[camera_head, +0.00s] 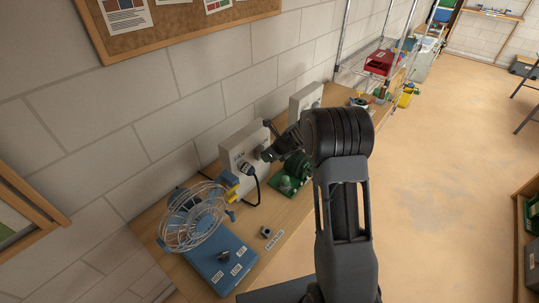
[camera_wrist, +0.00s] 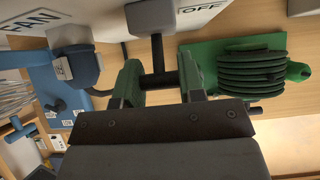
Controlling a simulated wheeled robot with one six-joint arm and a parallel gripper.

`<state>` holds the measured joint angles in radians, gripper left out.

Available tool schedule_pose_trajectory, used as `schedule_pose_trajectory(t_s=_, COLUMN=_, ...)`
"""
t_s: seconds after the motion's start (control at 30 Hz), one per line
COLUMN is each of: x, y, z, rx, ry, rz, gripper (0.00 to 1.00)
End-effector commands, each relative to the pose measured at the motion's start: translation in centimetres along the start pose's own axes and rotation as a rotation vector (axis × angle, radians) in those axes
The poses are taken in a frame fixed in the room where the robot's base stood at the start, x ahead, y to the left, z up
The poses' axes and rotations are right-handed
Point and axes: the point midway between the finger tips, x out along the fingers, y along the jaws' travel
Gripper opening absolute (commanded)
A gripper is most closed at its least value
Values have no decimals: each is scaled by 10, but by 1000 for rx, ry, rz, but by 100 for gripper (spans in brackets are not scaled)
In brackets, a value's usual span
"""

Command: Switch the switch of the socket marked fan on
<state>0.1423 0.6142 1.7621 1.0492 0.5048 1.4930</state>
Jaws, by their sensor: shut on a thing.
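The grey socket box marked FAN (camera_head: 233,153) stands on the workbench against the brick wall. A plug with a black cable (camera_head: 247,170) sits in its front; the plug also shows in the wrist view (camera_wrist: 75,65). My gripper (camera_head: 268,153) is at the box's right side. In the wrist view, its two fingers (camera_wrist: 158,80) are on either side of the dark T-shaped switch handle (camera_wrist: 157,55) and shut on its crossbar. Part of an OFF marking (camera_wrist: 200,6) shows beside the switch mount. The ON marking is not visible.
A blue-based wire fan (camera_head: 222,260) stands left of the box. A green device with a black coil (camera_wrist: 250,72) is close to my gripper's right. Another grey box (camera_head: 304,98) stands farther along the bench.

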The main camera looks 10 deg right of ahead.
Motion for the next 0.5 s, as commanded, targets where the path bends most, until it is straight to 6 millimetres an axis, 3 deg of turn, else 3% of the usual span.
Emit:
schedule_pose_trajectory(t_s=0.07, x=0, y=0, z=0, rx=0, ry=-1, rz=-1, gripper=12)
schedule_pose_trajectory(t_s=0.1, x=0, y=0, z=0, rx=0, ry=-1, rz=-1, gripper=39)
schedule_pose_trajectory(t_s=0.33, x=0, y=0, z=0, rx=0, ry=-1, rz=0, gripper=61)
schedule_pose_trajectory(t_s=0.5, x=0, y=0, z=0, rx=0, ry=-1, rz=0, gripper=62)
